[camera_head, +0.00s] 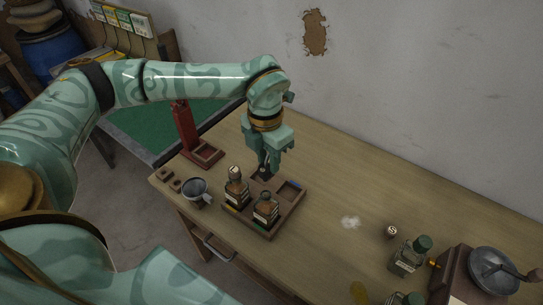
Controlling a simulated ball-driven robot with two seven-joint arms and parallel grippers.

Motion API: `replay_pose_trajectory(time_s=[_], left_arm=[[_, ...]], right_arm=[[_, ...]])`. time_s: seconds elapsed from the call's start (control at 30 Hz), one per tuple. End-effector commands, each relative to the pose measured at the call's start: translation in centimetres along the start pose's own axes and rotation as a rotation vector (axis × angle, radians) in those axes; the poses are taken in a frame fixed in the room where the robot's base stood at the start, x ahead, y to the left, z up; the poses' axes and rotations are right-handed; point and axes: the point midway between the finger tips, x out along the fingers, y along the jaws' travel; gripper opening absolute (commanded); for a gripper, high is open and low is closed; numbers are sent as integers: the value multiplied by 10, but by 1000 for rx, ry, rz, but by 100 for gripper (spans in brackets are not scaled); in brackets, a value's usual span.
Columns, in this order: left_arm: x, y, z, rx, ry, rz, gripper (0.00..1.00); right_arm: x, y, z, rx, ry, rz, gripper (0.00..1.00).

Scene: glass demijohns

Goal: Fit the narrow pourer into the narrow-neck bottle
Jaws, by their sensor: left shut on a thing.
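My left gripper (268,163) points down over the back of a wooden compartment tray (292,211). It is shut on a small dark thing at its fingertips, mostly hidden; I cannot tell whether this is the narrow pourer. Two brown labelled bottles stand upright in the tray's front part. The left bottle (236,194) has a pale round top with a mark. The right bottle (265,211) has a dark top. I cannot tell which has the narrow neck. The tray's back right compartment looks empty. My right gripper is not in view.
A grey cup (195,188) stands left of the tray, with a red stand (187,137) behind. To the right are a pale round stopper (392,231), a green-capped bottle (408,258) and a grinder with a metal bowl (493,269). The table's back middle is clear.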

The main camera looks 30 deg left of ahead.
Motion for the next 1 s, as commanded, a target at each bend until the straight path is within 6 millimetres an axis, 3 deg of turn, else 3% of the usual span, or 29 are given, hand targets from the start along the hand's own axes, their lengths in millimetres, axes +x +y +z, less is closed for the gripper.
replay_pose_trajectory(time_s=[0.97, 1.0], left_arm=[[57, 2, 0, 1, 1, -1, 0], [54, 2, 0, 1, 0, -1, 16]], right_arm=[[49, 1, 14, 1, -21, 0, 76], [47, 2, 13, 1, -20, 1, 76]])
